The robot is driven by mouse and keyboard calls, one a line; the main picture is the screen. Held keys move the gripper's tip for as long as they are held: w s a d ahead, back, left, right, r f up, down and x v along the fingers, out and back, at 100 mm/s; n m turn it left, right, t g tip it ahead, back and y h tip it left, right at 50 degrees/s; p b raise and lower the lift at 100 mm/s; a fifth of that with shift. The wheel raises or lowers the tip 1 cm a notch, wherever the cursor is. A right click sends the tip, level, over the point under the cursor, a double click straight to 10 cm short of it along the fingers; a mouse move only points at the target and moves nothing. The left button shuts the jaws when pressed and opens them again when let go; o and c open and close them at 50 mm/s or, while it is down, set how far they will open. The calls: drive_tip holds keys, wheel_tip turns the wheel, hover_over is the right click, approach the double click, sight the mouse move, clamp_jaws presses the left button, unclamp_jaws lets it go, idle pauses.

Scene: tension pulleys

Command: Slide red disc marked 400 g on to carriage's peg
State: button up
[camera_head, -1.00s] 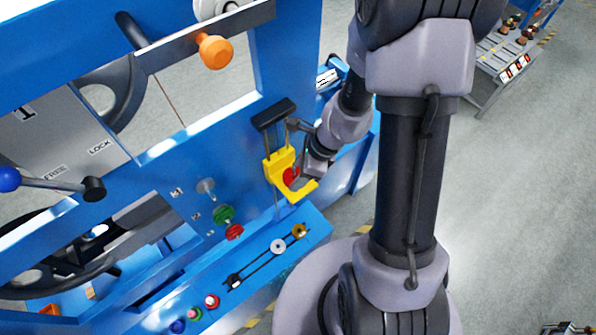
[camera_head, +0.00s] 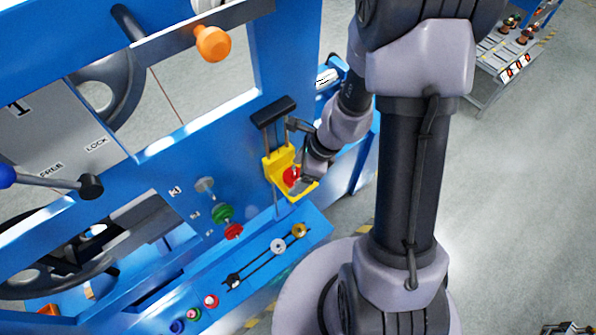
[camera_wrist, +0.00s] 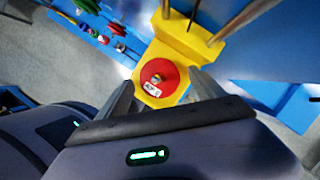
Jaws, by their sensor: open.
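The red disc (camera_head: 290,178) lies against the carriage face. In the wrist view the red disc (camera_wrist: 169,70) shows a small peg end (camera_wrist: 157,79) at its centre and a white label, too blurred to read. My gripper (camera_wrist: 161,80) is open, its fingers on either side of the disc and apart from it. In the head view my gripper (camera_head: 304,183) is beside the carriage, partly hidden.
Green disc (camera_head: 222,213), lower red disc (camera_head: 233,231) and grey disc (camera_head: 205,185) sit on the blue panel at left. A blue ledge (camera_head: 262,262) below carries a slotted strip with knobs. An orange knob (camera_head: 212,43) sticks out above. Open floor lies at right.

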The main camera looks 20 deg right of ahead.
drive_tip(key=p+v, duration=0.5)
drive_tip(key=v, duration=1.2)
drive_tip(key=shift+r, duration=0.25)
drive_tip(key=shift+d, duration=0.1)
drive_tip(key=s+a+f+n+t+h+b, duration=0.1)
drive_tip(key=s+a+f+n+b, duration=0.3)
drive_tip(key=f+n+b, duration=0.5)
drive_tip(key=s+a+f+n+t+h+b, duration=0.1)
drive_tip(key=s+a+f+n+b, duration=0.4)
drive_tip(key=b, duration=2.2)
wheel_tip(320, 180, down, 6)
drive_tip(key=a+n+t, duration=0.1)
drive_tip(key=n, duration=0.4)
drive_tip(key=shift+s+a+f+t, duration=0.2)
drive_tip(key=shift+a+t, duration=0.2)
